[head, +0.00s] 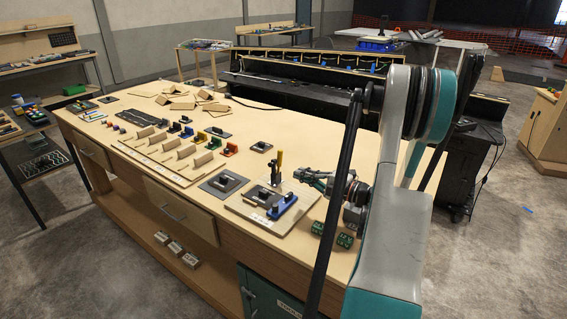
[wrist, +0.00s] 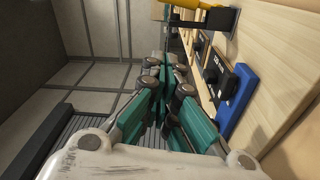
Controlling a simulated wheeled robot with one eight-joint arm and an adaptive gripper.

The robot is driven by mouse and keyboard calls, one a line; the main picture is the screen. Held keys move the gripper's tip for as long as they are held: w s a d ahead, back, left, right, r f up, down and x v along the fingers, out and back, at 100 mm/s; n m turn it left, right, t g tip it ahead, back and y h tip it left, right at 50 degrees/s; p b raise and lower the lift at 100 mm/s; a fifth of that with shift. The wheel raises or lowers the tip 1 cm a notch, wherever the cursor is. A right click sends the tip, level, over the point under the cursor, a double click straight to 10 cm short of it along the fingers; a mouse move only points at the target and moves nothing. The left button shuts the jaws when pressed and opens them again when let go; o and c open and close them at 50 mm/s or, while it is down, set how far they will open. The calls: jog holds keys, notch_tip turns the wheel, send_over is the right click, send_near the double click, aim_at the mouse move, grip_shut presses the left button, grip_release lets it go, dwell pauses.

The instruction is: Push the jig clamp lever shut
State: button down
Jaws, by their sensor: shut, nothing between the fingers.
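The jig clamp lever (head: 279,160) has a yellow handle that stands upright on the jig plate (head: 246,207). A blue block (head: 286,204) is fixed in front of it, with a dark part beside it. My gripper (head: 300,175) is shut and empty. It points left, just right of the lever and above the table, apart from the lever as far as I can tell. In the wrist view the yellow handle (wrist: 206,13) shows at the top, beyond my teal fingertips (wrist: 165,72). The blue block (wrist: 237,98) shows at right.
Two small green-topped blocks (head: 345,240) lie on the workbench (head: 318,150) below my wrist. A dark square plate (head: 223,183) lies left of the jig. Small coloured blocks (head: 187,132) stand in a row farther left. A long black bin (head: 290,92) runs behind the bench.

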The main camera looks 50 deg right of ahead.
aim_at(279, 162)
jog(key=w, duration=0.3)
jog(key=w+d+f+b, duration=0.1)
jog(key=w, duration=0.3)
jog(key=w+b, duration=0.1)
jog(key=w, duration=0.2)
jog(key=shift+w+d+f, duration=0.15)
jog(key=shift+d, duration=0.1)
jog(key=shift+w+d, duration=0.2)
jog(key=shift+d, duration=0.1)
